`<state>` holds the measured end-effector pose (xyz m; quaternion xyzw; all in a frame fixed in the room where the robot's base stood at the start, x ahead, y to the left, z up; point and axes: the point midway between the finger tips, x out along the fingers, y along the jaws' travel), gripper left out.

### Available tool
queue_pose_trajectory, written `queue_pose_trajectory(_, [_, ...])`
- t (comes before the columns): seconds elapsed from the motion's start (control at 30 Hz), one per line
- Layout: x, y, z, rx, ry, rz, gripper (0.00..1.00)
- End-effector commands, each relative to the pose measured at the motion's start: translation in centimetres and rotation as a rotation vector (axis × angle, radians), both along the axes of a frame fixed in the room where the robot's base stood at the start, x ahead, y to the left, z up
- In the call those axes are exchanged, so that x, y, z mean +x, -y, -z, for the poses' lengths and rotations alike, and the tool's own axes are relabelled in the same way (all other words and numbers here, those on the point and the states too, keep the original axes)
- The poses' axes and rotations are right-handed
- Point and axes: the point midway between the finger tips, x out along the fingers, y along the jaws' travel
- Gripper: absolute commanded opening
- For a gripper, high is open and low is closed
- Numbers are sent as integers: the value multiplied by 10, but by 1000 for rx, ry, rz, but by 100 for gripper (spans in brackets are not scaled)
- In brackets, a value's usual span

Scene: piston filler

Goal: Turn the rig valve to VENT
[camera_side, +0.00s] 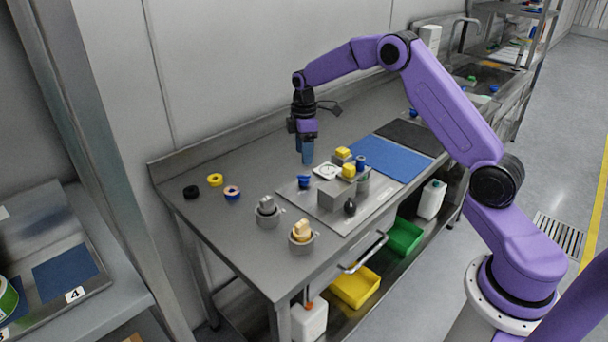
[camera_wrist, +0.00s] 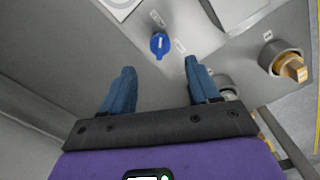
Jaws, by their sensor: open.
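The rig valve is a small blue knob (camera_side: 304,181) at the left back part of the rig plate (camera_side: 291,192). In the wrist view the blue valve (camera_wrist: 160,44) shows from above, with two small labels beside it, one above and one to its right; their print is too small to read. My gripper (camera_side: 307,157) hangs with its blue fingers pointing down above the valve area, apart from the knob. In the wrist view my open gripper (camera_wrist: 159,66) has a finger to either side of the valve's line, with nothing between them.
A grey block (camera_side: 337,196), a round white dial (camera_side: 327,171) and yellow-topped parts (camera_side: 349,171) stand close right of the valve. Several rings (camera_side: 215,180) lie at the left. A blue mat (camera_side: 390,157) lies behind right.

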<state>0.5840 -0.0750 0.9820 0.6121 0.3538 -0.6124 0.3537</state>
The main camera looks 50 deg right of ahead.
Motion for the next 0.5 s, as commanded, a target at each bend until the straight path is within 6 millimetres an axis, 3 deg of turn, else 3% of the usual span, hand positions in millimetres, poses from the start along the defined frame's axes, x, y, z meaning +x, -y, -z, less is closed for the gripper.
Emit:
queue_pose_trajectory(0.2, [-1,0,42,0,-4,0,60])
queue_pose_trajectory(0.5, [0,0,79,0,0,0,60])
